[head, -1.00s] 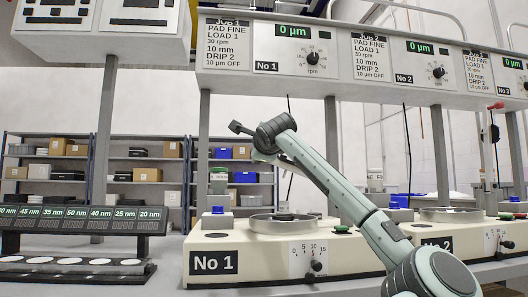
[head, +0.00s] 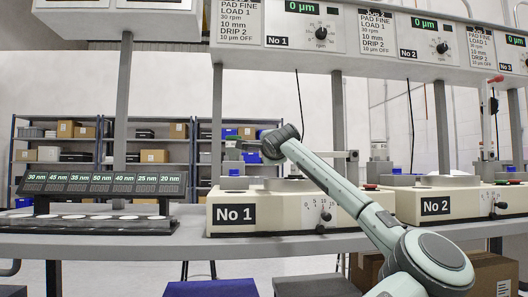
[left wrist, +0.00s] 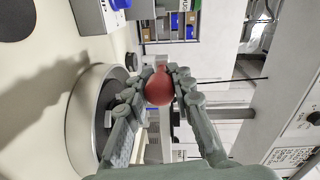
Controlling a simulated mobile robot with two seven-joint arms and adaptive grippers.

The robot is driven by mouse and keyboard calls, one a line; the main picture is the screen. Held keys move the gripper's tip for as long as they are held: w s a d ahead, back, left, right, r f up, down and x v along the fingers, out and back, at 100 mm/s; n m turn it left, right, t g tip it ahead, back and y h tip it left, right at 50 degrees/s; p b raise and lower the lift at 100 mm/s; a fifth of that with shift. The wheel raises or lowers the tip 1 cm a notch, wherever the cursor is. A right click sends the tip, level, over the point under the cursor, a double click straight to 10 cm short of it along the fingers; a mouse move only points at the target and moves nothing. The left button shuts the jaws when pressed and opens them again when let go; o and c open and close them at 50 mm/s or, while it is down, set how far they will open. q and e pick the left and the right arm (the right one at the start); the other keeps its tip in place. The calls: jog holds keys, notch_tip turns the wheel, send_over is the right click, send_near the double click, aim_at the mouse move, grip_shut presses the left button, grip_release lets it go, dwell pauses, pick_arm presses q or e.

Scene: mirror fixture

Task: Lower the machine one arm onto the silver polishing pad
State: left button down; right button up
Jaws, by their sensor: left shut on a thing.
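My left gripper (left wrist: 160,78) is shut on a round red knob (left wrist: 159,88) in the left wrist view. The machine one base (head: 280,212), marked No 1, stands centre-left in the head view. The silver round pad housing (left wrist: 80,118) lies left of the gripper in the left wrist view; its inside looks dark. It is a thin low shape in the head view (head: 287,185). A roughly level grey bar (head: 342,154) shows above machine one, partly behind my left arm. The knob and fingers are not clear in the head view. My right gripper is out of view.
Machine two (head: 432,207) stands to the right, near an upright lever with a red top (head: 495,79). The control panel (head: 345,35) hangs above. A display (head: 105,184) with a row of round pieces in front stands left. Boxes and a stool are below the table.

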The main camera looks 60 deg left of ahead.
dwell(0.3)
pick_arm(q)
jog(key=c, duration=1.3)
grip_release()
jog(key=shift+o, duration=0.2)
jog(key=v, duration=1.2)
